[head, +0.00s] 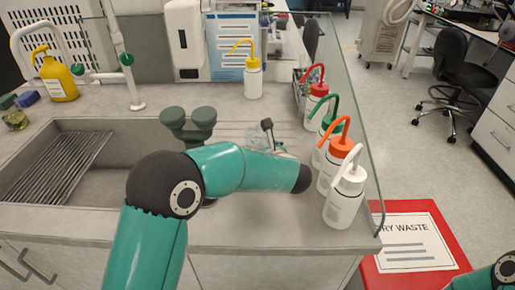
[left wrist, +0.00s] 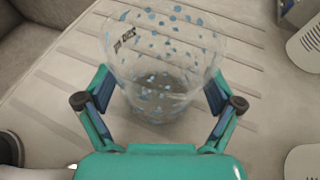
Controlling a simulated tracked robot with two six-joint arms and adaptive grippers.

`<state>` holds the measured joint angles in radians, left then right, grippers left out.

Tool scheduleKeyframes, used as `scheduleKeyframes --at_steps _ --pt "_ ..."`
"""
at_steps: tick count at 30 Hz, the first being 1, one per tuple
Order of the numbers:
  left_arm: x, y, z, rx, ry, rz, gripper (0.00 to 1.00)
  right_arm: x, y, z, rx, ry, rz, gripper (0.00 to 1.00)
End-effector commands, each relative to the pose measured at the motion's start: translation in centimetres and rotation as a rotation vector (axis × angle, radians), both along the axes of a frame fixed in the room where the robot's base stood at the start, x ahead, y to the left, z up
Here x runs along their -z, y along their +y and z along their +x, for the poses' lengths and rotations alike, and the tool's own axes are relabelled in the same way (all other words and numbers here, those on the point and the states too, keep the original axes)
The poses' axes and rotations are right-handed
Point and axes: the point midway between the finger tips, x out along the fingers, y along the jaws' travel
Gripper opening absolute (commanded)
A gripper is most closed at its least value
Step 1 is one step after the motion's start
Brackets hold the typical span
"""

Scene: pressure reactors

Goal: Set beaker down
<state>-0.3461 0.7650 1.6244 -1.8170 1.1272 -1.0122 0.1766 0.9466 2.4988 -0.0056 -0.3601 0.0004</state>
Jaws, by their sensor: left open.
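The clear glass beaker (left wrist: 165,50), speckled with blue dots and marked with dark print, is between the fingers of my left gripper (left wrist: 160,92) in the left wrist view. The fingers are open, one on each side of it. The beaker appears to stand upright on the grooved grey drainboard (left wrist: 55,90). In the head view, my left gripper (head: 266,138) is beyond the end of my arm, which partly hides it. The beaker (head: 254,137) shows only faintly there. My right gripper is not in view; only a bit of that arm shows at bottom right.
Several wash bottles, including a white-capped one (head: 345,198), stand close right of my left arm. A yellow-capped bottle (head: 253,78) stands behind. A glass screen edges the counter at right.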

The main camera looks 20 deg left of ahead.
Motion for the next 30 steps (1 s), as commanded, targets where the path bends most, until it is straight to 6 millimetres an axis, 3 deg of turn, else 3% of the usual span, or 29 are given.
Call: scheduleKeyframes --at_steps 8,21,30 --pt "-0.9 -1.4 -1.7 0.004 -0.003 0.000 0.92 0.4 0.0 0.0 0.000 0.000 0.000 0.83" --pt "-1.1 -7.2 -9.0 0.004 0.000 0.001 0.92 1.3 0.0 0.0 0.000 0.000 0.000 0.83" --pt "-1.2 -9.0 -11.5 -0.001 0.000 0.000 0.92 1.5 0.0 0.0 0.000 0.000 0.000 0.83"
